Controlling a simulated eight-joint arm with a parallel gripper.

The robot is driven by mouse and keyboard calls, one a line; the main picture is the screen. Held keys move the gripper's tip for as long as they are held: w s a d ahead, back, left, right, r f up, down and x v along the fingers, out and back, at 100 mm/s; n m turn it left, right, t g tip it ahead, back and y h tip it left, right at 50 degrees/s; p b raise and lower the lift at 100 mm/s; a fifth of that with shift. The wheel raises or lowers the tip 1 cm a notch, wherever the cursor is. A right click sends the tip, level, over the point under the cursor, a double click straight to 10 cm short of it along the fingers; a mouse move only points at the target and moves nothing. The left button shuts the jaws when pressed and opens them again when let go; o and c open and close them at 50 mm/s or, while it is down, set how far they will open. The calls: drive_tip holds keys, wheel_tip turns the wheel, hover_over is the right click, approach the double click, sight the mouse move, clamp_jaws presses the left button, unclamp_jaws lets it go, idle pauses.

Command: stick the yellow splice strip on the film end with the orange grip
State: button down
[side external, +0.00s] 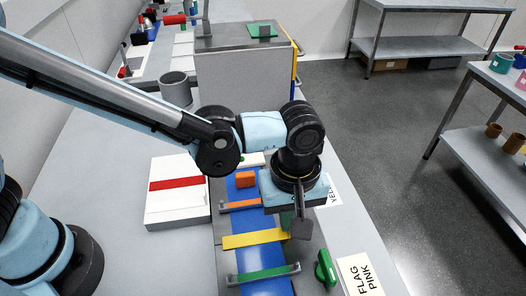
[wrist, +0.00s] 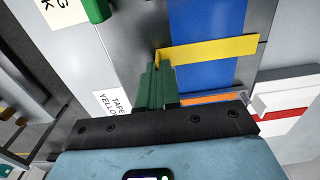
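The yellow splice strip (side external: 254,239) spans the blue film (side external: 264,257) crosswise, between an orange bar (side external: 243,205) and a green bar (side external: 264,274). I cannot tell whether it touches the film. My gripper (side external: 287,232) is at the strip's right end in the side view. In the wrist view my gripper's green fingers (wrist: 158,68) are close together, with the strip's left end (wrist: 172,54) between their tips. The blue film (wrist: 207,22) passes under the strip (wrist: 215,49). The orange bar (wrist: 208,99) is partly hidden behind my gripper's body.
An orange block (side external: 245,179) lies on the film beyond the orange bar. A white box with a red strip (side external: 176,184) stands to the left. A green object (side external: 325,267) and a "FLAG PINK" card (side external: 361,276) lie to the right. A grey cabinet (side external: 244,84) stands behind.

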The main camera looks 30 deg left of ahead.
idle(0.4)
drive_tip(key=c, duration=1.3)
unclamp_jaws()
drive_tip(key=shift+r, duration=0.1)
wheel_tip(320, 180, up, 12)
drive_tip(key=shift+f, duration=0.1)
drive_tip(key=a+f+m+t, duration=0.1)
drive_tip(key=a+m+t, duration=0.1)
drive_tip(key=a, duration=0.7)
drive_tip(key=a+m+t, duration=0.2)
drive_tip(key=a+m, duration=0.2)
drive_tip(key=a, duration=0.6)
drive_tip(key=s+a+f+m+t, duration=0.1)
drive_tip(key=a+m+t, duration=0.2)
drive_tip(key=a, duration=0.7)
drive_tip(key=shift+a+f, duration=0.1)
drive_tip(key=shift+f, duration=0.2)
